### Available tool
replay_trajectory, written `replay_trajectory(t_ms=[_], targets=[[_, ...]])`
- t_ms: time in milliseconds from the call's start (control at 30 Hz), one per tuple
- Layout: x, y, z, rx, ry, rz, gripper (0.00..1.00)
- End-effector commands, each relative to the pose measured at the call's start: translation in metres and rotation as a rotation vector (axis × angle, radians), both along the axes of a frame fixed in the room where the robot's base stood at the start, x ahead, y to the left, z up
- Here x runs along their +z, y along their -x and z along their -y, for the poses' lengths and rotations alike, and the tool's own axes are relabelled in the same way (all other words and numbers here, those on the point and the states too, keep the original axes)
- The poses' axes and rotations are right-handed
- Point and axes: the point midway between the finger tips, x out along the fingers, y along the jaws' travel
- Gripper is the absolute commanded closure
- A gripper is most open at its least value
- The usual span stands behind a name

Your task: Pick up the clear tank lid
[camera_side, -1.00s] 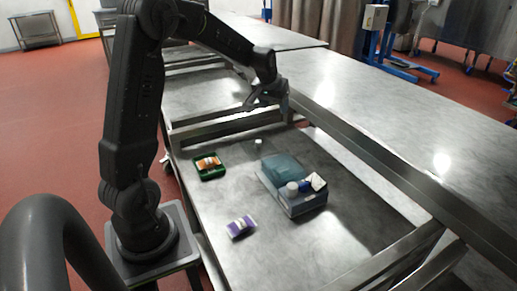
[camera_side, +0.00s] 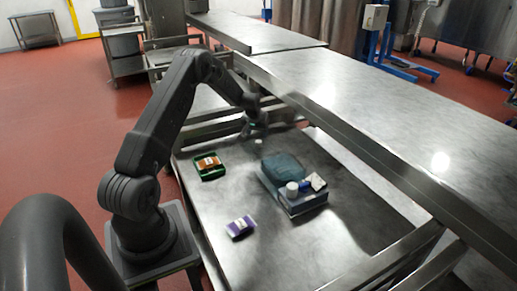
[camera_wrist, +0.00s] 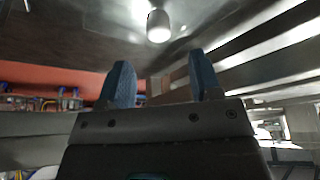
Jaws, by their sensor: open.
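A small white knob-like cylinder (camera_side: 258,142) stands on the steel table near its far end. It shows at the top of the wrist view (camera_wrist: 158,27), beyond and between my fingertips. It may be the knob of the clear tank lid; I cannot make out a clear plate around it for sure. My gripper (camera_side: 256,131) is just above and behind the knob in the side view. In the wrist view, its two blue fingers (camera_wrist: 161,58) are apart with nothing between them. I cannot tell the exact gap to the knob.
A grey-blue box (camera_side: 291,208) with a teal translucent cover (camera_side: 282,168), a white-capped jar and small items stands mid-table. A green tray (camera_side: 207,174) with orange-brown contents lies left, a purple-and-white pack (camera_side: 240,227) nearer. A raised steel bench (camera_side: 370,125) runs along the right.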

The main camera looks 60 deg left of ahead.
Motion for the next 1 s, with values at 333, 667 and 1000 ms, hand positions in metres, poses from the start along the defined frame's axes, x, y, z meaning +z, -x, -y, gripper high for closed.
replay_trajectory(t_ms=[333,667,1000], targets=[[-0.038,-0.003,-0.003,0.000,0.001,-0.001,0.42],[-0.055,-0.009,-0.009,-0.001,0.001,0.003,0.42],[-0.055,-0.009,-0.009,-0.002,0.000,0.002,0.64]])
